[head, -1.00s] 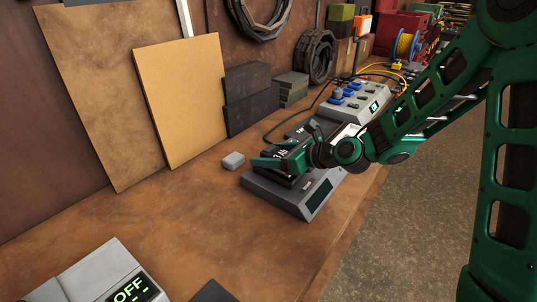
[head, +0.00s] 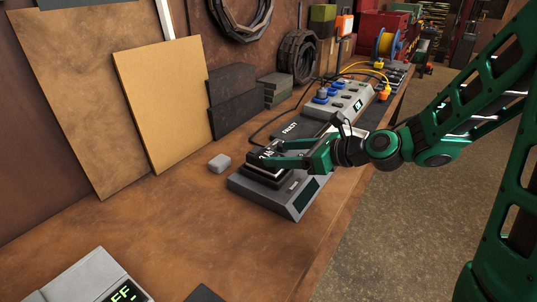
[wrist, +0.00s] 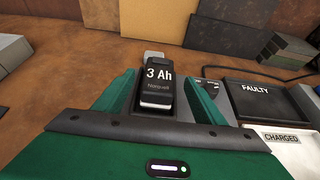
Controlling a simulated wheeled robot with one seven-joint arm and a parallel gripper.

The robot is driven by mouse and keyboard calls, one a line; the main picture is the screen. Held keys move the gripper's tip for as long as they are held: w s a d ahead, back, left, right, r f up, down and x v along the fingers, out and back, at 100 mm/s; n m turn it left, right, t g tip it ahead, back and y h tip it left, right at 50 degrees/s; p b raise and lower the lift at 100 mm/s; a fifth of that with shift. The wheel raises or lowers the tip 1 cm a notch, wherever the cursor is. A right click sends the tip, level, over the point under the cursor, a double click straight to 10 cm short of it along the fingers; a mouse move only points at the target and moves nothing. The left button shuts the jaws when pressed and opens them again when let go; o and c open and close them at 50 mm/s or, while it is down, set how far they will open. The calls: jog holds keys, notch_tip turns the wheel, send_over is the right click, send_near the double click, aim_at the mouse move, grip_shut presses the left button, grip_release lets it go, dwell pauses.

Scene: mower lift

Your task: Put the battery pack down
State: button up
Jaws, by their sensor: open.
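The battery pack (wrist: 158,78) is a dark block labelled "3 Ah" in the wrist view. It also shows in the head view (head: 267,152), partly hidden by my fingers. It sits on the dark top of a grey bench unit with a display (head: 290,203). My gripper (head: 262,157) is open, with one green finger on each side of the pack. The wrist view shows my gripper (wrist: 160,95) with a gap between the pack and the right finger. Whether the left finger touches it is unclear.
A dark plate marked "FAULTY" (head: 291,131) lies just beyond the unit, beside a "CHARGED" label (wrist: 281,138). A small grey block (head: 220,163) is left of the unit. A grey box with blue connectors (head: 338,100) stands farther back. The bench in front is mostly clear.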

jog(key=shift+v, duration=0.9)
jog(key=s+d+f+n+g+h, duration=0.1)
jog(key=s+d+f+n+h, duration=0.1)
jog(key=s+d+n+h, duration=0.3)
jog(key=s+d+f+n+g, duration=0.2)
jog(key=d+n, duration=0.1)
jog(key=d, duration=0.4)
jog(key=s+d+f+n+g+h, duration=0.1)
jog(key=s+d+f+n+h, duration=0.1)
jog(key=s+d+n+h, duration=0.3)
jog(key=s+d+r+n+g, duration=0.1)
jog(key=s+d+n+g, duration=0.1)
jog(key=s+d, duration=0.4)
jog(key=s+d+r+n+g, duration=0.2)
jog(key=s+d+n, duration=0.2)
jog(key=s+d, duration=0.3)
jog(key=s, duration=0.4)
jog(key=shift+s+d+h, duration=0.3)
